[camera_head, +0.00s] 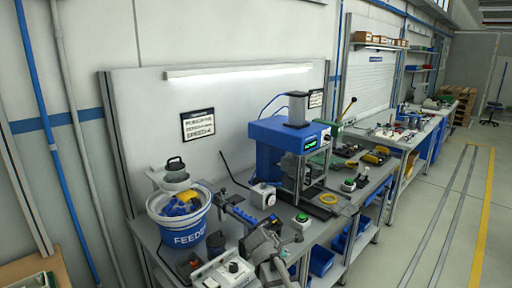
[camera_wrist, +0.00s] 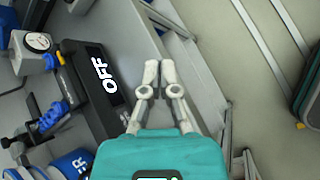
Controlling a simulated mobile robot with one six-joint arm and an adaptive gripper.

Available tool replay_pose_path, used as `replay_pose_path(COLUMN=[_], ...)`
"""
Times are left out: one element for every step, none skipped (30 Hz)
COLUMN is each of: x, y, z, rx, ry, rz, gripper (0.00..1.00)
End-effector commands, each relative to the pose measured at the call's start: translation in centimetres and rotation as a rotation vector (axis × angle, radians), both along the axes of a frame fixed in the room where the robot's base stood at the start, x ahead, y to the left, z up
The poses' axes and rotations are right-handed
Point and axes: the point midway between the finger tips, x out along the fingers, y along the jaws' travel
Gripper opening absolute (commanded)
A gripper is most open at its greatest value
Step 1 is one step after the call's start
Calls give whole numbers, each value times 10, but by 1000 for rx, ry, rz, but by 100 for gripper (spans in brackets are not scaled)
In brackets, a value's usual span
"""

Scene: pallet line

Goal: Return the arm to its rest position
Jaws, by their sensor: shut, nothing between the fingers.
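My gripper (camera_wrist: 159,68) shows in the wrist view, with pale grey fingers reaching up from its teal body. The two fingertips are together and nothing is between them. The gripper appears over the front edge of the workbench (camera_wrist: 140,40), apart from the things on it.
Left of the fingers are a black box marked OFF (camera_wrist: 108,85) and a blue clamp-like tool (camera_wrist: 48,117). The head view shows a feeder bucket (camera_head: 188,236) and a blue press (camera_head: 270,133) on the bench. Open floor (camera_head: 435,215) lies to the right.

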Motion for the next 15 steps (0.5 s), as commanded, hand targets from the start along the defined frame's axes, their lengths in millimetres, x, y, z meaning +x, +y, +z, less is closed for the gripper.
replay_pose_path(x=[-12, -18, -25, -31, -37, -45, -50, -56, -64, -70, -76, -84, -90, -96, -104], y=[-10, -15, -20, -24, -28, -33, -36, -39, -43, -46, -48, -52, -54, -55, -58], z=[-5, -8, -12, -15, -18, -21, -24, -27, -30, -32, -34, -37, -39, -41, -43], rx=[61, 101, 153, 190, 227, 276, 311, 346, 391, 424, 454, 496, 526, 556, 594], ry=[-8, -13, -21, -26, -31, -37, -41, -45, -49, -53, -56, -60, -62, -64, -66], rz=[-74, -120, -184, -230, -280, -345, -394, -443, -512, -561, -612, -680, -733, -785, -854], gripper=[0, 0, 0, 0, 0, 0, 0, 0, 0, 0, 0, 0, 0, 0, 0])
